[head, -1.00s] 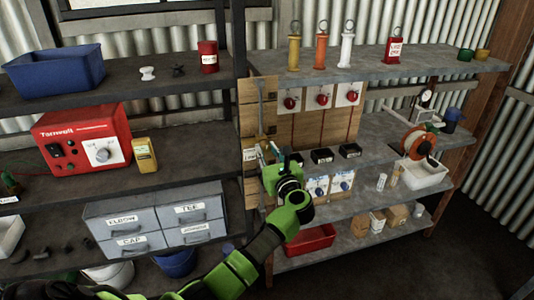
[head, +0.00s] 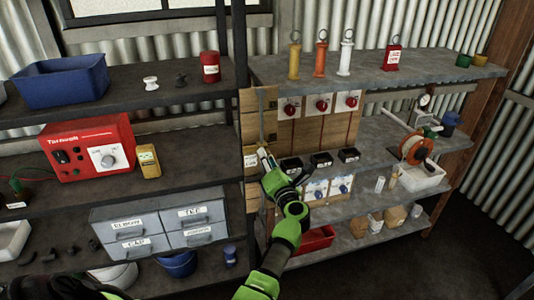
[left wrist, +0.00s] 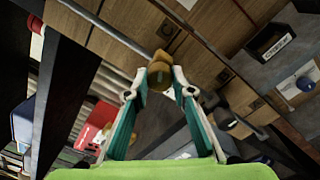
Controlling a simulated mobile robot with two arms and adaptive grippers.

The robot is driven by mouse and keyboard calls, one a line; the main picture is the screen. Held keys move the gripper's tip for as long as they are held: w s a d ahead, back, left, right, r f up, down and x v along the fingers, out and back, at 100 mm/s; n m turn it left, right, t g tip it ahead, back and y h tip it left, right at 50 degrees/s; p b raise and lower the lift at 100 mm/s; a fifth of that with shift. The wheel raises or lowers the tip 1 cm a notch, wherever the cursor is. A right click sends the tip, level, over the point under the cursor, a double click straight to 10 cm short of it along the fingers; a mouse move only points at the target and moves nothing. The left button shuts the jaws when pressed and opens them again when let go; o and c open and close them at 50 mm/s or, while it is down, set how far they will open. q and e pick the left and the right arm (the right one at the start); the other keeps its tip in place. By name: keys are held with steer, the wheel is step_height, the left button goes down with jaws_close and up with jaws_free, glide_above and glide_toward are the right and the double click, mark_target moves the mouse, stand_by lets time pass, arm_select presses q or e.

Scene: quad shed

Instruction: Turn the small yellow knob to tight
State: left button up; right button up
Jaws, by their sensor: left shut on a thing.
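The small yellow knob (left wrist: 159,70) shows in the left wrist view, on a pipe running along the wooden board (left wrist: 128,25). My left gripper (left wrist: 160,78) has its fingertips on both sides of the knob and is shut on it. In the head view my left gripper (head: 265,156) is at the left part of the wooden board (head: 254,132), and it mostly hides the knob. I cannot read a tight mark or the knob's exact turn. My right gripper is not in view.
Red knobs on white plates (head: 322,105) and black labelled boxes (head: 291,164) are right of the gripper. A dark shelf post (head: 240,100) stands close on the left. A red Tornvolt unit (head: 88,148) and a yellow meter (head: 148,160) sit on the left shelf.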

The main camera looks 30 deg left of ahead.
arm_select(q)
steer(key=shift+r+m+p, duration=0.15)
steer(key=shift+m+p, duration=1.75)
steer(key=shift+m, duration=1.4)
steer(key=o, duration=1.1)
steer(key=shift+o, duration=0.2)
